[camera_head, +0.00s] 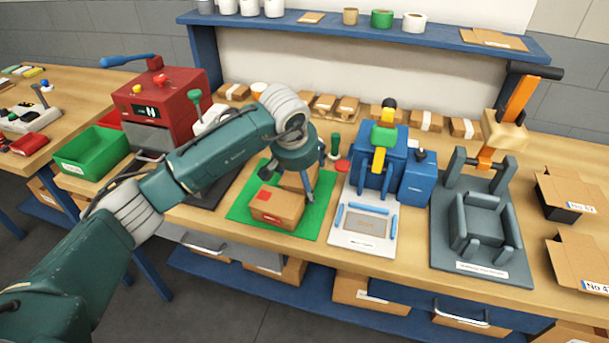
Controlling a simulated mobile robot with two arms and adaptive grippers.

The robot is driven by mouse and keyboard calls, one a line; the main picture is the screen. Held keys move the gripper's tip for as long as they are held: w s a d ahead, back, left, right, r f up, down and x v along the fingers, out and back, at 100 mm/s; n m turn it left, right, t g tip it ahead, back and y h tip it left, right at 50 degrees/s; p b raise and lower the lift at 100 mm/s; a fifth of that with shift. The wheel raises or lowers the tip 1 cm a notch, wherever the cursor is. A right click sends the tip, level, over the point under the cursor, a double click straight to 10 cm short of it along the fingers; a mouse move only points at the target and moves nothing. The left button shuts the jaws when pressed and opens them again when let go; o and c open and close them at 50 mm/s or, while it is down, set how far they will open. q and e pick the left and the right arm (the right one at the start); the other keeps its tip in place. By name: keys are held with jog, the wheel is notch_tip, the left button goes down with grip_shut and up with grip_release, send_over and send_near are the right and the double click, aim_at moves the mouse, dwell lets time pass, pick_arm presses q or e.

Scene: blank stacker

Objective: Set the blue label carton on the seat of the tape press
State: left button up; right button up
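My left gripper (308,188) points down over the green mat (240,212), at a carton (291,181); whether its fingers are apart or closed on that carton is not clear. A second carton (277,207) with a red label lies in front on the mat. I see no blue label on either mat carton; the rear one is partly hidden by the gripper. A blue press (370,170) with a yellow handle and a white plate (362,243) stands right of the mat. A grey press (480,235) with an orange lever stands further right. Their labels are unreadable, so I cannot tell which is the tape press. Both seats look empty.
A red machine (160,105) and a green bin (92,152) stand to the left. Open cartons (570,195) with white and blue labels stand at the right edge. Several small cartons (425,122) line the bench back, under a blue shelf (340,29).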

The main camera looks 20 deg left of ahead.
pick_arm(q)
jog(key=shift+f, duration=0.15)
jog(key=o, duration=1.3)
